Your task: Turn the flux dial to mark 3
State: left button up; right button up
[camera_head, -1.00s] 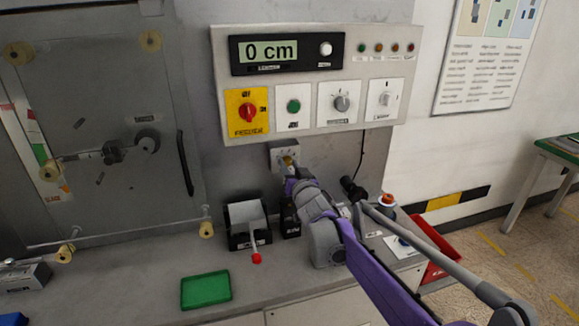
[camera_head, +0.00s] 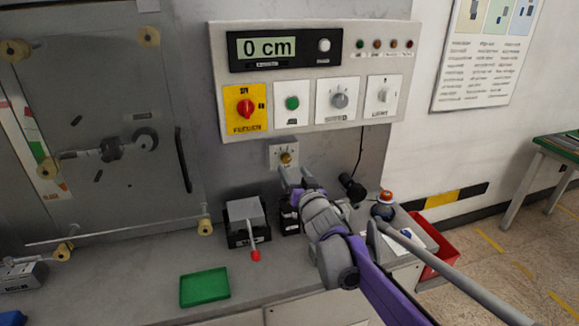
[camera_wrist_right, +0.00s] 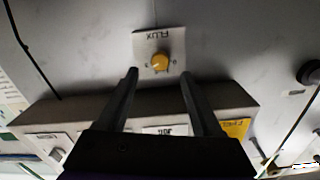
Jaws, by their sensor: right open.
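The flux dial is a small brass-yellow knob (camera_head: 286,158) on a pale square plate (camera_head: 275,152) on the wall below the control panel. In the right wrist view the knob (camera_wrist_right: 160,62) sits ahead of the fingertips, on a plate labelled FLUX. The mark it points to is too small to read. My right gripper (camera_head: 291,175) is open and empty, just below and in front of the dial. In the right wrist view its two fingers (camera_wrist_right: 160,73) stand apart on either side of the knob's line, apparently not touching it. My left gripper is not in view.
The control panel (camera_head: 315,60) above has a display reading 0 cm and several knobs. A lever box (camera_head: 243,211), green tray (camera_head: 205,287) and dark bottle (camera_head: 289,216) stand on the bench. A red-topped item (camera_head: 386,204) and red bin (camera_head: 436,246) are right.

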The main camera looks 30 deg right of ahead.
jog(key=shift+v, duration=2.55)
